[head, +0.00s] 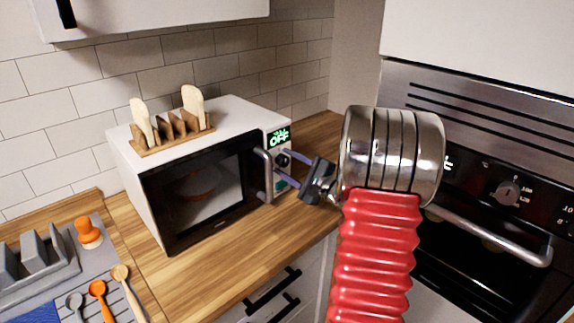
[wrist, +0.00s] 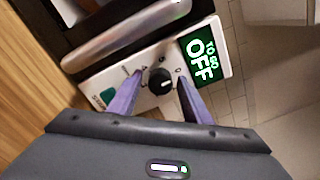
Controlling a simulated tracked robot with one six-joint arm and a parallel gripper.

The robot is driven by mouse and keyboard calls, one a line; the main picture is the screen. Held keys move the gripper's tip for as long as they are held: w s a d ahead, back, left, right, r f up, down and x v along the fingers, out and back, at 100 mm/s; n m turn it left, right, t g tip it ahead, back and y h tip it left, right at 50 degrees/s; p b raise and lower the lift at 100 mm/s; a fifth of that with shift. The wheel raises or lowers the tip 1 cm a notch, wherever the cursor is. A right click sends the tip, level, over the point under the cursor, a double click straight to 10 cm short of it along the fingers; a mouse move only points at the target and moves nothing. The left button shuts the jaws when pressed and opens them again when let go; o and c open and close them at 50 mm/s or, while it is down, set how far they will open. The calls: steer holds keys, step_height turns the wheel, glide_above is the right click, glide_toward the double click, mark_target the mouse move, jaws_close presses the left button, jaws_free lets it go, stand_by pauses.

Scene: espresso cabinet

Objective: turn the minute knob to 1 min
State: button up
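The minute knob (wrist: 160,81) is a round black dial with a short white mark, on the white control panel of the microwave (head: 190,195). In the wrist view its mark points right, toward the display (wrist: 202,57). My gripper (wrist: 160,78) is open, with one purple finger on each side of the knob. A narrow gap seems to show beside each finger; contact is not clear. In the head view my gripper (head: 281,164) reaches the panel from the right and partly covers the knob (head: 284,159). The display (head: 279,138) is lit green and reads OFF.
The microwave door handle (head: 264,175) stands out just left of the panel. A toast rack (head: 172,137) with bread slices sits on top. An oven (head: 480,180) is at right. A dish rack (head: 40,262) and utensils lie at lower left. The wooden counter (head: 215,262) in front is clear.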

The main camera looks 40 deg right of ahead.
steer(key=c, duration=0.9)
steer(key=shift+m, duration=0.3)
steer(key=m, duration=0.5)
steer(key=shift+m, duration=0.4)
steer(key=m, duration=0.5)
steer(key=shift+f, duration=0.1)
steer(key=shift+m, duration=0.3)
steer(key=o, duration=1)
steer(key=shift+d, duration=0.1)
